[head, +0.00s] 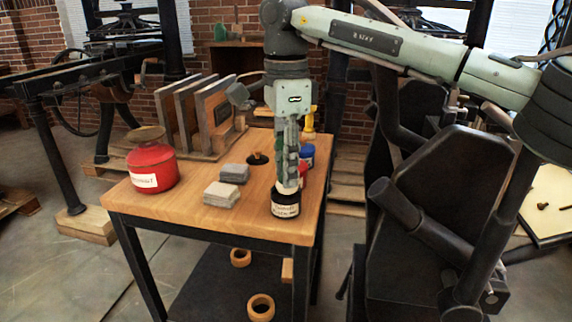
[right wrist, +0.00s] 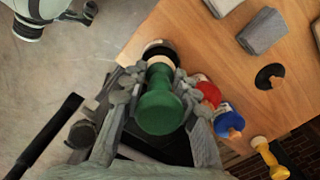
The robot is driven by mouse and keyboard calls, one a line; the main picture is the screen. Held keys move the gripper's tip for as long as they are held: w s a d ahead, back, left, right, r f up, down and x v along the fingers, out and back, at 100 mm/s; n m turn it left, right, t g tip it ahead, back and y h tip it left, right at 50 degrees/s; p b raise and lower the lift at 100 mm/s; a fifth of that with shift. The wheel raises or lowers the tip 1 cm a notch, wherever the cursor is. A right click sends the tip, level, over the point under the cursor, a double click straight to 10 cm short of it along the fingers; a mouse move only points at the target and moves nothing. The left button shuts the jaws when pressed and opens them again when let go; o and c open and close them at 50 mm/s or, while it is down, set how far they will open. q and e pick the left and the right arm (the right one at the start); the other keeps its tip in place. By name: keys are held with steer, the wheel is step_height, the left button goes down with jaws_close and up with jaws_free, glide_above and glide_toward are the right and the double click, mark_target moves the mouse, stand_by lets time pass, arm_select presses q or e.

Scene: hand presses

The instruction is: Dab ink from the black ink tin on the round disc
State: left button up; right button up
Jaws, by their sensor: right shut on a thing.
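The black ink tin (head: 285,204) with a white label stands near the front right corner of the wooden table. It also shows in the right wrist view (right wrist: 157,46), partly hidden behind the dabber. My right gripper (head: 289,172) points straight down above the tin and is shut on a dabber with a green handle (right wrist: 160,105). The dabber's pale lower part (head: 288,187) is at the tin's mouth; I cannot tell whether it touches the ink. I cannot pick out the round disc for certain.
Red (right wrist: 208,92) and blue (head: 307,155) tins stand close behind the black one. A dark lid-like piece (head: 257,158), grey blocks (head: 221,193) and a red can (head: 152,167) are on the table (head: 190,206). A dark machine (head: 440,170) stands to the right.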

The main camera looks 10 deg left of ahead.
steer(key=shift+f, duration=0.4)
stand_by(0.4)
steer(key=shift+f, duration=0.1)
stand_by(1.3)
step_height(320, 180, up, 4)
steer(key=p, duration=0.3)
stand_by(0.7)
